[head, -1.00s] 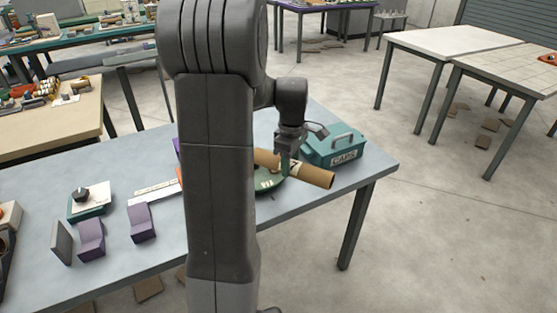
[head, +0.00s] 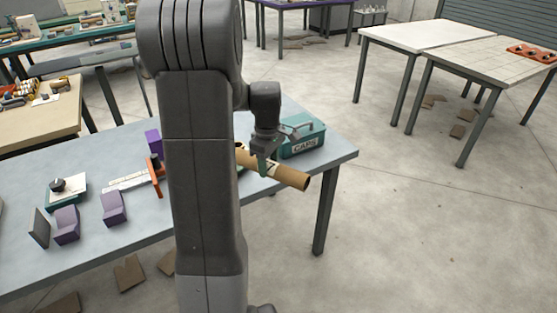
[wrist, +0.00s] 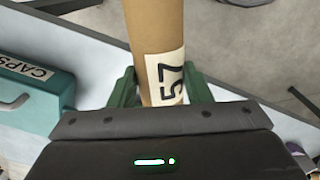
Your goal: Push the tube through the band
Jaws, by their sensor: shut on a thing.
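The brown cardboard tube (head: 288,178) lies across my gripper (head: 264,166), its open end pointing to the lower right past the table edge. In the wrist view the tube (wrist: 155,40) runs between the two green fingers of my gripper (wrist: 160,92), which are shut on it. A white label reading 57 shows on the tube. The far part of the tube is hidden behind my arm in the head view. I cannot make out the band; a green part beside my arm is mostly hidden.
A teal box marked CAPS (head: 303,140) stands close behind my gripper. Purple blocks (head: 113,208), an orange stop with a white scale (head: 128,178) and a dial unit (head: 62,188) are on the grey table (head: 95,240).

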